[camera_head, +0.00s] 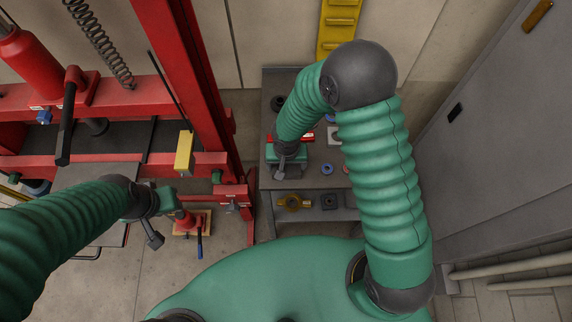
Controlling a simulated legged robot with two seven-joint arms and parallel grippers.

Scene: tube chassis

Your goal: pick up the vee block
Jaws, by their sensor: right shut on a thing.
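My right gripper (284,168) reaches down over the dark workbench at the middle of the view. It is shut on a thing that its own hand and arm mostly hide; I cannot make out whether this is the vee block. No vee block shows clearly elsewhere. My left gripper (162,218) hangs at the lower left, in front of the red press, with its fingers apart and nothing visible between them.
The bench (330,178) holds a blue ring (327,169) and other small parts. Its lower shelf holds a yellow part (293,202) and a dark block (329,201). The red press (190,70) stands left, a red jack (187,223) below it. A grey cabinet (500,130) stands right.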

